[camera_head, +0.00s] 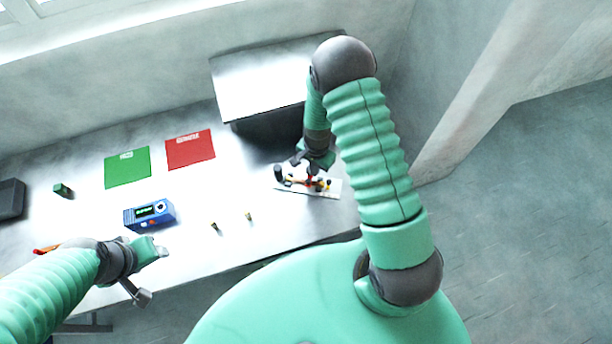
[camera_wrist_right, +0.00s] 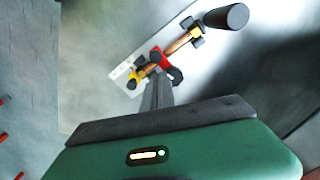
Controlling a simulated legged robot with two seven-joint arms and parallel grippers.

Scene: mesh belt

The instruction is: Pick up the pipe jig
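The pipe jig is a white plate (camera_head: 322,191) carrying copper pipe, a red part, yellow parts and black knobs. It lies flat near the right end of the metal table. In the right wrist view the jig (camera_wrist_right: 120,76) sits diagonally just beyond my fingers. My right gripper (camera_head: 310,168) is directly over the jig, close to its middle. In the right wrist view its fingers (camera_wrist_right: 157,88) point at the red part; I cannot tell whether they touch it or how far apart they are. My left gripper (camera_head: 152,272) is open and empty over the table's front left edge.
A blue device (camera_head: 150,214), a green sheet (camera_head: 127,168), a red sheet (camera_head: 190,150) and a small green block (camera_head: 63,190) lie on the left. Two small brass pieces (camera_head: 215,227) lie mid-table. A metal box (camera_head: 265,85) stands behind the jig.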

